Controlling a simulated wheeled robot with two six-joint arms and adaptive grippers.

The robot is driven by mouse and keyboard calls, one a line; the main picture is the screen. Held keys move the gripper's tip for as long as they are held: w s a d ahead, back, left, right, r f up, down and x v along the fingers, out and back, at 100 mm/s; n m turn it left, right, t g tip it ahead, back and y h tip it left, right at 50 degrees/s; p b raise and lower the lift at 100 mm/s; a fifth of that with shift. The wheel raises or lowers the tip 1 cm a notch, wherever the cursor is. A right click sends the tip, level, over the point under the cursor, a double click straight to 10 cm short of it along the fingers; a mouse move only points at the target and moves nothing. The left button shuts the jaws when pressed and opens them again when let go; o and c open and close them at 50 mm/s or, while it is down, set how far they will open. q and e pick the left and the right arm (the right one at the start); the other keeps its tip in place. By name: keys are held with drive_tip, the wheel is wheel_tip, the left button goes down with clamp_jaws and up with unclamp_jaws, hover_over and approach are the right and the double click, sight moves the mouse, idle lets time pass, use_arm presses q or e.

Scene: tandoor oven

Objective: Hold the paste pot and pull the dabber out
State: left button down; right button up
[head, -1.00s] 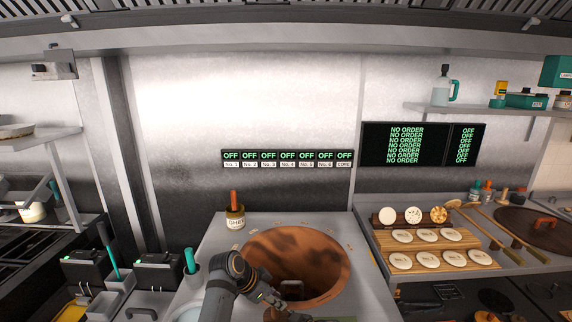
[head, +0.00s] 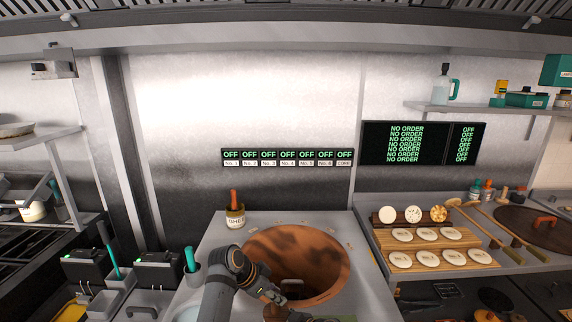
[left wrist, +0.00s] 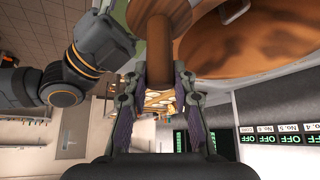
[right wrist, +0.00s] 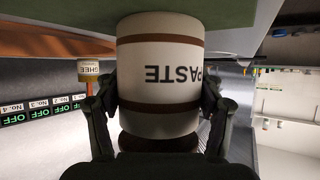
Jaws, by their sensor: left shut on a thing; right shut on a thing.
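The paste pot (right wrist: 160,85) is a cream cylinder with brown bands and a PASTE label, shown upside down in the right wrist view. My right gripper (right wrist: 158,95) is shut on it, one finger on each side. The brown dabber (left wrist: 158,50) shows at the top of the left wrist view, with a wider round part at the frame's upper edge. My left gripper (left wrist: 160,85) is shut on its narrower shaft. Whether its far end is inside the pot cannot be told. In the head view my arm hides the hold, and the pot cannot be made out.
The round tandoor mouth (head: 330,270) lies open beside my left arm. A GHEE pot (head: 235,217) with its own handle stands behind it. A wooden board of discs (head: 435,250) is on the right counter. A teal-handled tool (head: 189,259) stands at left.

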use_arm(q)
drive_tip(key=shift+r, duration=0.35)
drive_tip(key=shift+r, duration=4.75)
use_arm(e)
drive_tip(key=o, duration=1.5)
drive_tip(key=shift+d, duration=0.1)
use_arm(q)
drive_tip(key=shift+f, duration=0.1)
use_arm(e)
drive_tip(key=v, duration=1.2)
drive_tip(key=shift+s, duration=0.1)
